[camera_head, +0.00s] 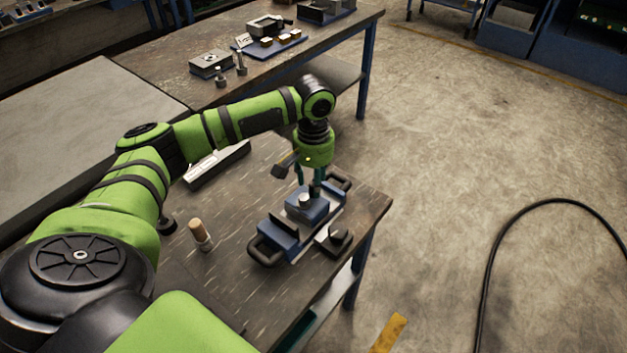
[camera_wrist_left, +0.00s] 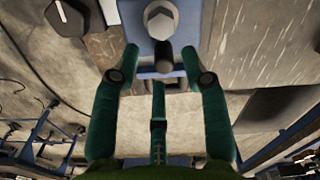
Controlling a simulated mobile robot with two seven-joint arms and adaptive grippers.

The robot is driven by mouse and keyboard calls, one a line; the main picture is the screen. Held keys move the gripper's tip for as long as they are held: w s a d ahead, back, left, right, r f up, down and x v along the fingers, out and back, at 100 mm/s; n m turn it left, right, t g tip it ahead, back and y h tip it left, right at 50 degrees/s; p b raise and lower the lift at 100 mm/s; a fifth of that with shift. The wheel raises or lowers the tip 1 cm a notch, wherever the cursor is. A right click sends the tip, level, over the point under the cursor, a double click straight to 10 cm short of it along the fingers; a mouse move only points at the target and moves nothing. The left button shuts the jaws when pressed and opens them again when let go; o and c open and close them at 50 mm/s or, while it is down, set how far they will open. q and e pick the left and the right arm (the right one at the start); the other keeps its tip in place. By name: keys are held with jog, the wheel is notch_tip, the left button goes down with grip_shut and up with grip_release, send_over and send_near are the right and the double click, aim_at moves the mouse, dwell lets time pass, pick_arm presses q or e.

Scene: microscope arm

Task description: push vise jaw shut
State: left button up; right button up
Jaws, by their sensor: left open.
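The vise (camera_head: 283,225) is blue with black end handles and lies on the near wooden table. Its blue jaw block (camera_head: 307,207) carries a pale bolt on top and stands a little apart from the darker upright jaw plate. In the left wrist view a blue block (camera_wrist_left: 150,45) with a hex bolt head (camera_wrist_left: 160,18) and a dark round pin shows at the top. My left gripper (camera_head: 311,187) points down at the far end of the jaw block. Its teal fingers (camera_wrist_left: 160,62) are spread with nothing between them; contact is unclear. My right gripper is not in view.
A wooden-topped cylinder (camera_head: 200,234) stands left of the vise. A dark block (camera_head: 338,241) sits at its right, near the table edge. A long grey bar (camera_head: 216,165) lies behind my arm. The far bench (camera_head: 190,50) holds fixtures and small parts.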

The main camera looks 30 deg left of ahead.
aim_at(301, 199)
pick_arm(q)
jog(key=shift+w+a+f, duration=0.15)
jog(key=shift+f, duration=0.45)
jog(key=shift+w+a+f, duration=0.1)
jog(key=shift+f, duration=0.45)
jog(key=shift+s+d+f, duration=0.1)
jog(key=shift+c, duration=0.8)
grip_shut()
jog(key=s+p, duration=0.4)
jog(key=shift+a, duration=0.2)
jog(key=shift+s, duration=0.15)
jog(key=shift+f, duration=0.15)
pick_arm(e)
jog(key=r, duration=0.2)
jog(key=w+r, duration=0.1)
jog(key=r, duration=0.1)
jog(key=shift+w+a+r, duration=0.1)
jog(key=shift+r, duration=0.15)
